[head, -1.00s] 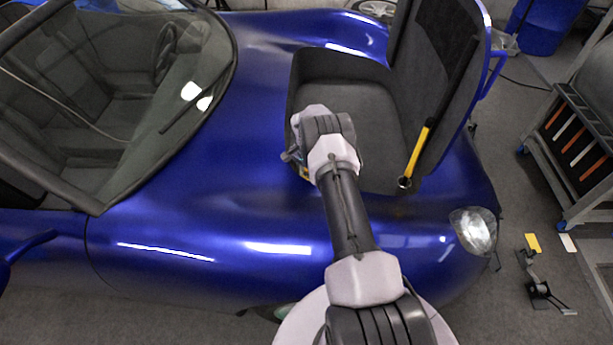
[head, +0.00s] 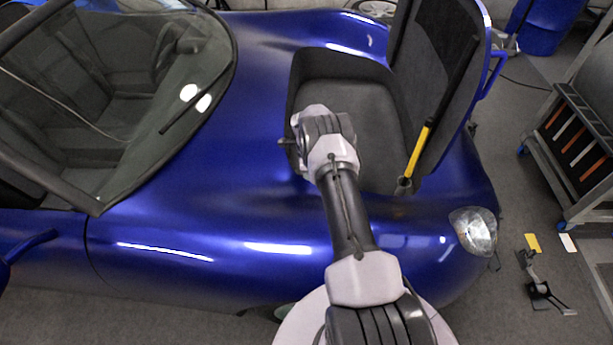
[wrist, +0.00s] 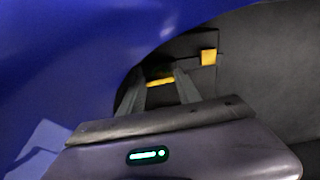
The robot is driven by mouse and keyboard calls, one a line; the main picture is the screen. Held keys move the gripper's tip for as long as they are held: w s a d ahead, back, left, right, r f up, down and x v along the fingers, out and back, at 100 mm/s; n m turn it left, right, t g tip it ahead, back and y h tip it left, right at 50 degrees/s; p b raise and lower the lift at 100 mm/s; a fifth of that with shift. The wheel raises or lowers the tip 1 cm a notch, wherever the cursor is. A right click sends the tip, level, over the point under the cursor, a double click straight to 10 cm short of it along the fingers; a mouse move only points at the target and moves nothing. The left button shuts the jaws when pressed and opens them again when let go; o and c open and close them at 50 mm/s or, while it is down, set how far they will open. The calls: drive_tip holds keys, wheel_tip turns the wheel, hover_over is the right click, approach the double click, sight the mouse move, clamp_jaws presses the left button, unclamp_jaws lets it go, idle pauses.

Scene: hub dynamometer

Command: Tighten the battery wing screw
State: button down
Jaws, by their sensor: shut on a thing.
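In the wrist view my gripper (wrist: 160,79) reaches into a dark recess beside the blue bodywork. Its two grey fingers stand on either side of a yellow bar, which I take to be the battery wing screw (wrist: 160,82), and are shut on it. The screw's shaft and the battery under it are too dark and covered to make out. In the head view my wrist covers the near left corner of the open front compartment (head: 345,90), and the fingertips and screw are hidden behind it.
A yellow block (wrist: 208,57) sits to the right of the fingers on a dark part. The blue car body (head: 200,200) curves close by on the left. The raised lid (head: 455,90) with its yellow and black strut (head: 418,152) stands on the compartment's right.

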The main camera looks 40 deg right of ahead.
drive_tip(key=shift+m, duration=0.5)
drive_tip(key=c, duration=0.8)
unclamp_jaws()
drive_tip(key=shift+c, duration=0.2)
wheel_tip(320, 180, up, 18)
drive_tip(key=p, duration=0.6)
drive_tip(key=shift+f+p, duration=0.25)
drive_tip(key=shift+p, duration=0.15)
